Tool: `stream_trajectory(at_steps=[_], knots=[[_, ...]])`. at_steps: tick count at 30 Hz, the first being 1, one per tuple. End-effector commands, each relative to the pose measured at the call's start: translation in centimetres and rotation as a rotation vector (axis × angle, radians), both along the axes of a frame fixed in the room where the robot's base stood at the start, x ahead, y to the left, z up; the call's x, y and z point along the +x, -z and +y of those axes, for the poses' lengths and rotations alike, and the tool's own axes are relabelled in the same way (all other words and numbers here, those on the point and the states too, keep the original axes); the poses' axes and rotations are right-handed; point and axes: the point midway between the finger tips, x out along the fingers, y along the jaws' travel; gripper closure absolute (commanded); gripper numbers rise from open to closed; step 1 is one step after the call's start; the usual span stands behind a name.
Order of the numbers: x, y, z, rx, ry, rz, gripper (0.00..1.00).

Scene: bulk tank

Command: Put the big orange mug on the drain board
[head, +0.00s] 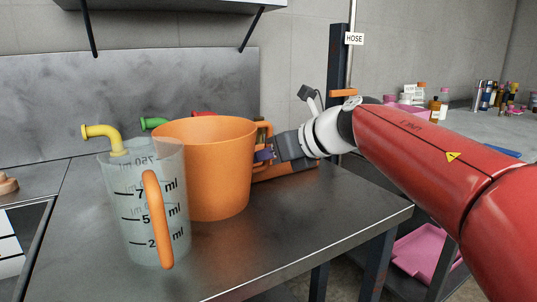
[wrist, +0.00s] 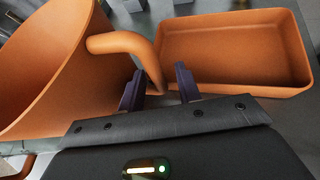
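The big orange mug (head: 205,170) stands upright on the metal bench, partly behind a clear measuring jug. In the wrist view the mug (wrist: 40,65) fills the upper left, and its handle (wrist: 140,48) reaches down toward my fingers. My gripper (wrist: 158,88) is open, its two dark fingers apart with the lower end of the handle between them. I see a gap toward the right finger; contact with the left finger is unclear. In the head view my gripper (head: 264,153) is at the mug's right side. I cannot make out a drain board.
The measuring jug (head: 145,205) with an orange handle stands close in front of the mug. An orange rectangular tub (wrist: 235,50) lies beside the handle. Yellow (head: 103,135) and green (head: 153,122) spouts rise behind. The bench front (head: 290,240) is clear.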

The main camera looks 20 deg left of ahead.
Motion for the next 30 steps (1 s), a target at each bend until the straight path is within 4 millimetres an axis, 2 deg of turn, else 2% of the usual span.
stream_trajectory(at_steps=[5, 8, 21, 25, 30], knots=[[0.0, -0.2, -0.1, 0.0, 0.001, 0.0, 0.66], [-0.2, -0.6, -0.9, 0.0, 0.003, -0.002, 0.66], [-2.9, -4.7, -8.2, 0.001, 0.004, -0.002, 0.66], [-3.3, -5.4, -9.5, 0.0, 0.002, -0.001, 0.66], [-3.6, -5.7, -10.1, 0.001, 0.0, 0.0, 0.66]])
